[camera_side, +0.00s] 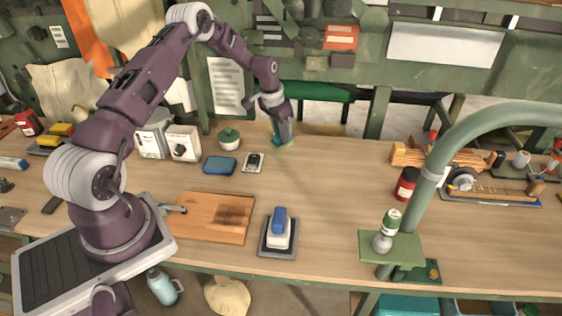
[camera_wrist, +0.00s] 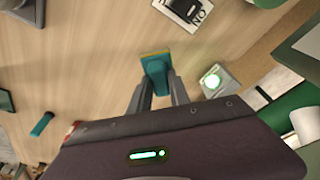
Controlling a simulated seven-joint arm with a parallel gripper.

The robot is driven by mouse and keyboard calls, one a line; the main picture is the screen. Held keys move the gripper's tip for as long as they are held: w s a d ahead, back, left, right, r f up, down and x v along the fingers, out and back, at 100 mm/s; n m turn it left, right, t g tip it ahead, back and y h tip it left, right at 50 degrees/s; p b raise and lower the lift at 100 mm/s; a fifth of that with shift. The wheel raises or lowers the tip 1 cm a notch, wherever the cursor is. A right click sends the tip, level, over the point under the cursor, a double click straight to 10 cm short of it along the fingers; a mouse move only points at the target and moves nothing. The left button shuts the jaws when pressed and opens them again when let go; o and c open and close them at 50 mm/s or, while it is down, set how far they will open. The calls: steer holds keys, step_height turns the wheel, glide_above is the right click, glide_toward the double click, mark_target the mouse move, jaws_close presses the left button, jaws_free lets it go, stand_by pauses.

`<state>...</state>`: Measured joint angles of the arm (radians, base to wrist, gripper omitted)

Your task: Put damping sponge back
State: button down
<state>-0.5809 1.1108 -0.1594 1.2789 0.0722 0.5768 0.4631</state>
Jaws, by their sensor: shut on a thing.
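My gripper (camera_side: 283,131) is at the back of the bench, pointing down, and shut on a teal block with a yellow edge, which I take to be the damping sponge (camera_side: 281,142). In the wrist view the sponge (camera_wrist: 155,64) sits between the fingertips of my gripper (camera_wrist: 160,82). It is at or just above the bench top; I cannot tell whether it touches. A shallow blue tray with a dark rim (camera_side: 219,165) lies left of and nearer than my gripper.
A small card with a black item (camera_side: 253,162) lies beside the blue tray. A green-lidded pot (camera_side: 228,138) stands behind it. A wooden board (camera_side: 214,217) and a blue-and-white block on a grey plate (camera_side: 279,232) lie nearer the front. The bench (camera_side: 330,185) right of centre is clear.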

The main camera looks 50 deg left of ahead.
steer(key=x, duration=0.2)
steer(key=s+x, duration=0.1)
steer(key=x, duration=0.5)
steer(key=shift+s+f, duration=0.2)
steer(key=shift+s, duration=0.2)
steer(key=shift+f, duration=0.15)
steer(key=c, duration=1.2)
jaws_free()
